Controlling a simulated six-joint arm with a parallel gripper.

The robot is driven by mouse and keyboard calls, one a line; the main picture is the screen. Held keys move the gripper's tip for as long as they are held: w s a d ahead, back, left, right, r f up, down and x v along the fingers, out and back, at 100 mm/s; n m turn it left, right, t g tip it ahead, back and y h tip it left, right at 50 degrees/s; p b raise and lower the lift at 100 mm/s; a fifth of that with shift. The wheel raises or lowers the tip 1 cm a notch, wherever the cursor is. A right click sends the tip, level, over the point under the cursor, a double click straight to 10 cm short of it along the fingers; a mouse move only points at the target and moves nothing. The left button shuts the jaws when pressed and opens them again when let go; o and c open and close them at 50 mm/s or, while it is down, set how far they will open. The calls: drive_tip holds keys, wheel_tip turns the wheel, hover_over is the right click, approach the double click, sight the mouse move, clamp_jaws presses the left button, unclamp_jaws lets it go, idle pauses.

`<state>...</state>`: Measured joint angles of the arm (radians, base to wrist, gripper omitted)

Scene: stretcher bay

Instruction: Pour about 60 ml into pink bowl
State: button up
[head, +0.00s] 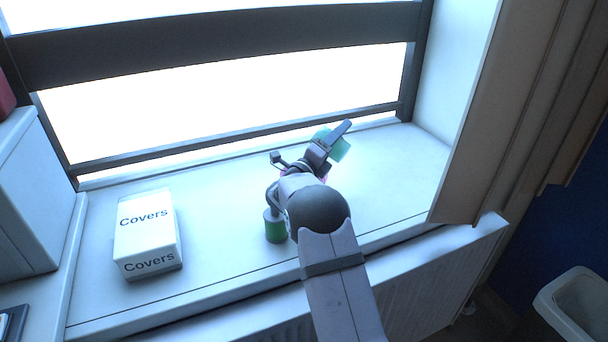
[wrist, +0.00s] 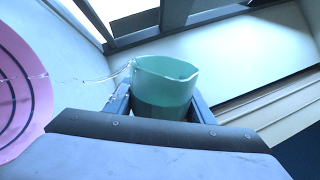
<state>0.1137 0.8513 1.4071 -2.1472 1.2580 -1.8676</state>
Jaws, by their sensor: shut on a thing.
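A translucent green beaker (wrist: 165,82) with a pouring lip is shut between the fingers of my gripper (wrist: 160,100). Darker green shows in its lower part; I cannot tell whether that is liquid. A thin clear stream runs from its lip leftward to the pink bowl (wrist: 22,62), which has dark rings and is cut off by the left edge of the wrist view. In the head view my gripper (head: 337,137) holds the tilted beaker (head: 342,151) above the sill. My arm hides nearly all of the bowl there. The amount in the bowl cannot be read.
A white box marked "Covers" (head: 147,235) stands on the white sill (head: 395,175) at left. A green cylindrical object (head: 275,230) stands close beside my arm. The window frame (head: 240,140) runs behind, and a curtain (head: 510,110) hangs at right. The sill's right part is clear.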

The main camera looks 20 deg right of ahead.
drive_tip(key=shift+w+a+f+n, duration=0.1)
drive_tip(key=shift+w+n, duration=0.05)
drive_tip(key=shift+n, duration=0.35)
idle(0.4)
drive_tip(key=shift+w+a+r+n+t+p, duration=0.2)
drive_tip(key=shift+w+a+n+t+p, duration=0.15)
drive_tip(key=shift+p, duration=0.35)
drive_tip(key=shift+d+n, duration=0.15)
drive_tip(key=shift+n, duration=0.1)
drive_tip(key=shift+d+p, duration=0.1)
drive_tip(key=shift+p, duration=0.2)
